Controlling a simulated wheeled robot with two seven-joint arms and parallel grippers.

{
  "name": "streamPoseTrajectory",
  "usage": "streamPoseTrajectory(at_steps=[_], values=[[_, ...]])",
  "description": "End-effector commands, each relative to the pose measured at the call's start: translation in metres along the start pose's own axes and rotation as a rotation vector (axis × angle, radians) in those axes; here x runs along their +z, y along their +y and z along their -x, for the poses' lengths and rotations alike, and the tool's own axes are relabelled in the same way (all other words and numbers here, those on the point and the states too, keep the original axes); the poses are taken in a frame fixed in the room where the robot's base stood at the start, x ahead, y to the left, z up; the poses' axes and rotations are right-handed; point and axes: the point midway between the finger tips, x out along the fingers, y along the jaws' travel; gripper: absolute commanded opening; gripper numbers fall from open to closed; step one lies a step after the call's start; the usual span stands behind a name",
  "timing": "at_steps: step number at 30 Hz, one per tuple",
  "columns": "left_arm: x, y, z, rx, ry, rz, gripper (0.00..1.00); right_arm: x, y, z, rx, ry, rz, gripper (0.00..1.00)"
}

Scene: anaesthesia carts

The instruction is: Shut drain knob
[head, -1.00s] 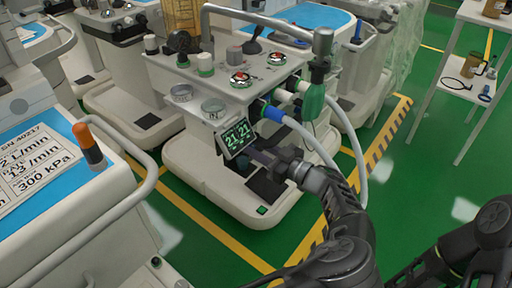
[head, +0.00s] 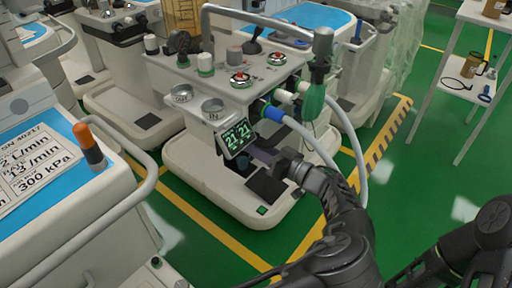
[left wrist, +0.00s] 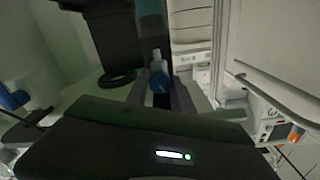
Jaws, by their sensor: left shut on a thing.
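The drain knob (left wrist: 157,84) shows in the left wrist view as a small blue knob under a pale stem. It sits between the two fingers of my left gripper (left wrist: 160,92), which is shut on it. In the head view my left gripper (head: 258,156) reaches in under the lit display (head: 238,138) at the front of the anaesthesia cart (head: 215,185). The knob is hidden there behind the display and the gripper. My right arm shows only in part at the lower right, and its gripper is out of view.
A cart with an orange-capped post (head: 88,146) stands at left. A white shelf (head: 466,85) stands at right.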

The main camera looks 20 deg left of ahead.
Motion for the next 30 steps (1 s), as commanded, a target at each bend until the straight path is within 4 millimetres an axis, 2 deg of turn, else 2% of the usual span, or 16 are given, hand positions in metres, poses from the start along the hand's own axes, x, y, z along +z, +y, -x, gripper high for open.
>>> streamPoseTrajectory(at_steps=[2, 3, 11, 22, 30], values=[[0.000, 0.000, 0.000, 0.000, 0.000, 0.001, 0.00, 0.000, 0.000, 0.000, 0.000, 0.000, 0.000, 0.50], [0.000, 0.000, 0.000, 0.000, 0.000, 0.001, 0.29, 0.000, 0.000, 0.000, 0.000, 0.000, 0.000, 0.50], [0.000, 0.000, 0.000, 0.000, 0.000, 0.003, 0.50, 0.000, 0.000, 0.000, 0.000, 0.000, 0.000, 0.50], [-0.001, 0.000, 0.007, 0.001, 0.001, 0.004, 0.50, 0.000, 0.000, 0.001, 0.000, -0.001, 0.000, 0.50], [-0.001, 0.001, 0.046, 0.003, 0.001, 0.003, 0.50, 0.001, -0.002, 0.004, -0.001, -0.003, 0.001, 0.50]])
